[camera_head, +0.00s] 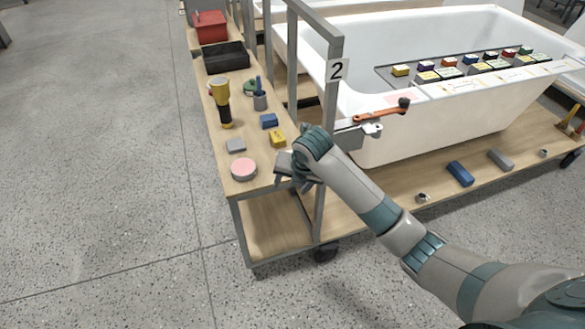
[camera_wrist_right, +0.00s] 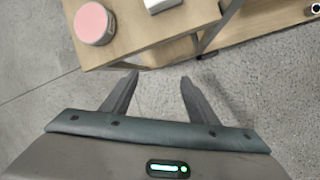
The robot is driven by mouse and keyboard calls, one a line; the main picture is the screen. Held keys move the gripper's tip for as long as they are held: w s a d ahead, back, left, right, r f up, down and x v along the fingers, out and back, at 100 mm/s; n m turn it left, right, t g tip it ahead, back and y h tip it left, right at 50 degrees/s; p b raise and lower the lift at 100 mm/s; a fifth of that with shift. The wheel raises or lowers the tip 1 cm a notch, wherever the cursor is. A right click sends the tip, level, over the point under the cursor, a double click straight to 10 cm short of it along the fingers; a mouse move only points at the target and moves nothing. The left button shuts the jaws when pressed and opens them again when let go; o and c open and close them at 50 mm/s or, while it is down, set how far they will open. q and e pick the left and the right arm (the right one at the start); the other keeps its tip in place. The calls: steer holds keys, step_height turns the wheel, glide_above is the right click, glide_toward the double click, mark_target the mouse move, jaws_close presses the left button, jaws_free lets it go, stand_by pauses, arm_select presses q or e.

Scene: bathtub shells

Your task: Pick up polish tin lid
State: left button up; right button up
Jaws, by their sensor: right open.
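The polish tin is a short round tin with a pink lid (camera_head: 243,167), standing on the near end of the wooden cart shelf. My right gripper (camera_head: 281,172) is just right of the tin, by the shelf's corner and the cart post, and does not touch the tin. In the right wrist view its two fingers (camera_wrist_right: 158,78) are spread apart with nothing between them, over the shelf's near edge and the floor. My left gripper is out of view.
A white bathtub (camera_head: 440,120) stands to the right.

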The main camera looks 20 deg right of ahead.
steer(key=s+d+f+m, duration=0.1)
steer(key=s+f+m, duration=0.3)
steer(key=s+m, duration=0.65)
steer(key=s+f+m, duration=0.4)
steer(key=s+m, duration=0.3)
steer(key=s, duration=0.6)
steer(key=s+d+f+m, duration=0.1)
steer(key=s+f+m, duration=0.3)
steer(key=s+m, duration=0.65)
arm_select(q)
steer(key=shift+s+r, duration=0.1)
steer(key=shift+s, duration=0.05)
arm_select(e)
steer(key=s+a+f+t, duration=0.1)
steer(key=a+f, duration=0.1)
steer(key=f, duration=1.3)
steer(key=s+a+f+t+y, duration=0.1)
steer(key=a+f+t, duration=0.1)
steer(key=f, duration=1.3)
steer(key=shift+s+a+f, duration=0.15)
steer(key=shift+a+f, duration=0.05)
steer(key=shift+a, duration=0.05)
